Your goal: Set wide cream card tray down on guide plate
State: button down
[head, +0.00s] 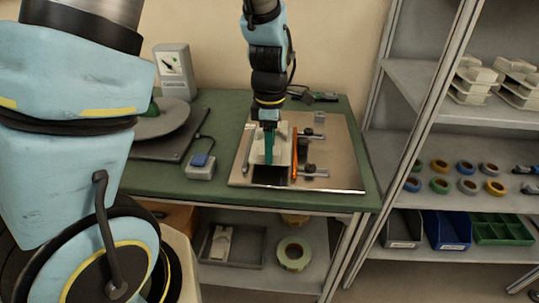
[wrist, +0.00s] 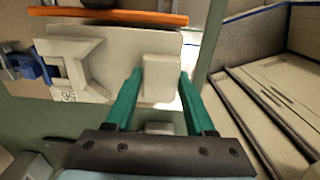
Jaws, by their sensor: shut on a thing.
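The wide cream card tray (head: 283,151) is under my gripper (head: 269,158) in the head view, over the guide plate (head: 341,168). In the wrist view, the teal fingers of my gripper (wrist: 160,76) stand on either side of a raised cream block on the tray (wrist: 115,62). The gripper is shut on this block. A printed number label shows on the tray's lower edge there. I cannot tell whether the tray's underside touches the plate. A dark rectangular area shows just in front of the tray in the head view. The fingers hide part of the tray.
An orange bar (head: 295,158) and dark clamps (head: 308,169) sit right of the tray on the plate. A small box with a blue button (head: 201,166) and a reel machine (head: 160,122) stand left on the green table (head: 226,113). Shelves with tape rolls stand right.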

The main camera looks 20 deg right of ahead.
jog(key=shift+f, duration=1.7)
jog(key=shift+f, duration=0.1)
jog(key=shift+c, duration=1.3)
grip_release()
notch_tip(320, 180, up, 12)
jog(key=shift+r+b, duration=0.1)
jog(key=shift+b, duration=0.25)
jog(key=w+a+f+m+t, duration=0.1)
jog(key=a+f+m, duration=0.1)
jog(key=a+m, duration=1.2)
jog(key=shift+a+t, duration=0.3)
jog(key=shift+a, duration=5.4)
